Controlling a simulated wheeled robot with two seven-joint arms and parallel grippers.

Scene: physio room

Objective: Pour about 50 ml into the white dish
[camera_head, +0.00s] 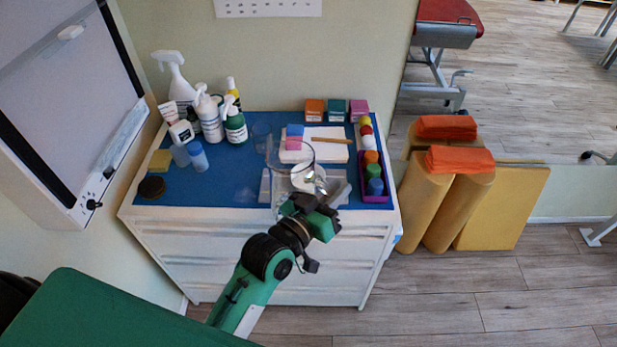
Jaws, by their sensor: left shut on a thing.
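My left gripper (301,203) is shut on a clear, see-through jug (275,182) at the front edge of the blue cabinet top. The jug's round rim is up and its wall is hard to make out. A small white dish (309,179) shows just beyond the gripper, close beside or behind the jug's right side. The jug and gripper partly cover the dish, so I cannot tell what is in it. I cannot make out a liquid level in the jug. My right gripper is not in view.
The blue top (225,188) has bare room left of the jug. Spray bottles (175,80) and other bottles crowd the back left. A purple tray (374,190) of colored items stands right; small boxes (336,109) stand behind. Yellow rolls (424,195) are on the floor.

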